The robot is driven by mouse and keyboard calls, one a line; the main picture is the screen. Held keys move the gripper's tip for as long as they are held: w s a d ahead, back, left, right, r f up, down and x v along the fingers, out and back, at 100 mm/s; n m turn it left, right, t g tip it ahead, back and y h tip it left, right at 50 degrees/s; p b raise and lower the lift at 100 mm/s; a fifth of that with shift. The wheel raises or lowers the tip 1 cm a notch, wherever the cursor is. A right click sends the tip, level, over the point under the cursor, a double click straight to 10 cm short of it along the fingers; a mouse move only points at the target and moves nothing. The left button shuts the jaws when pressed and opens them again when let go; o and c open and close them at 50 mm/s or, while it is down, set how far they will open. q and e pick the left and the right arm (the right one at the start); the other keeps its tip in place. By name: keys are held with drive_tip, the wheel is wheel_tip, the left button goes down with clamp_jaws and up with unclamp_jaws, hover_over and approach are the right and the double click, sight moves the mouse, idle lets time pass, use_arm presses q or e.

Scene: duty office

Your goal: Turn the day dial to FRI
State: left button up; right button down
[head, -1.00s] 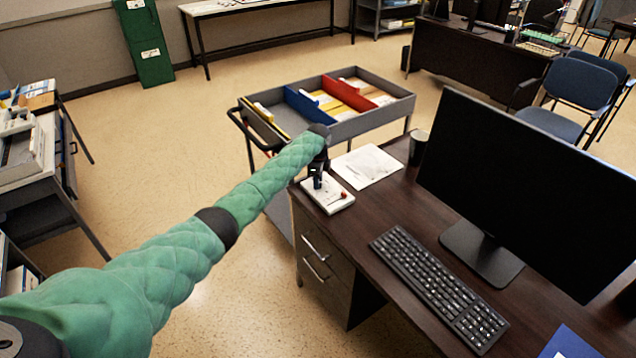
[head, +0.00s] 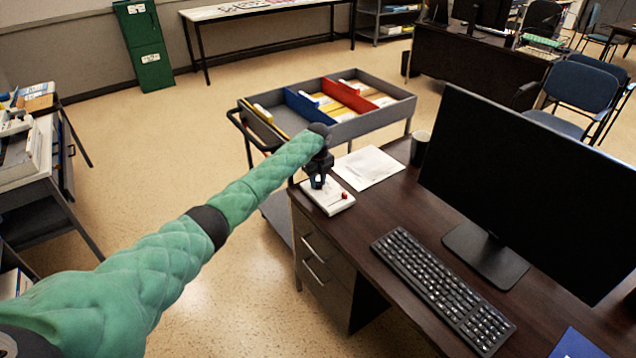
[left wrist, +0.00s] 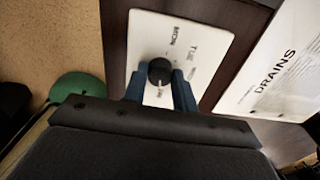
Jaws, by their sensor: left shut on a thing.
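The day dial is a white plate (head: 338,206) on the near left corner of the dark desk, with a black round knob (left wrist: 160,71) in its middle. In the left wrist view the plate (left wrist: 212,46) has printed words around the knob; one reads TUE, and the others are too blurred to read surely. My left gripper (head: 318,182) comes down over the plate, its blue fingers on either side of the knob and shut on it. Its dark body hides the near part of the plate in the left wrist view. My right gripper is not in view.
A small red knob (head: 345,195) sits on the plate's right side. A paper sheet (head: 368,166) lies beside the plate, with a mug (head: 420,146) behind. A keyboard (head: 440,290) and monitor (head: 520,190) stand to the right. A grey sorting cart (head: 375,122) stands beyond the desk.

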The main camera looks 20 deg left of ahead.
sight(318, 183)
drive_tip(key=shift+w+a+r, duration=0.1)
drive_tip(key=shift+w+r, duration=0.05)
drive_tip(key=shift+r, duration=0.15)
use_arm(q)
drive_tip(key=o, duration=1)
drive_tip(key=shift+c, duration=0.2)
drive_tip(key=shift+r, duration=0.1)
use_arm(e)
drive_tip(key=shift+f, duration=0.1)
use_arm(q)
drive_tip(key=shift+r, duration=0.25)
wheel_tip(318, 183, up, 6)
drive_tip(key=shift+r+b, duration=0.1)
drive_tip(key=shift+b, duration=1)
drive_tip(key=shift+r, duration=0.45)
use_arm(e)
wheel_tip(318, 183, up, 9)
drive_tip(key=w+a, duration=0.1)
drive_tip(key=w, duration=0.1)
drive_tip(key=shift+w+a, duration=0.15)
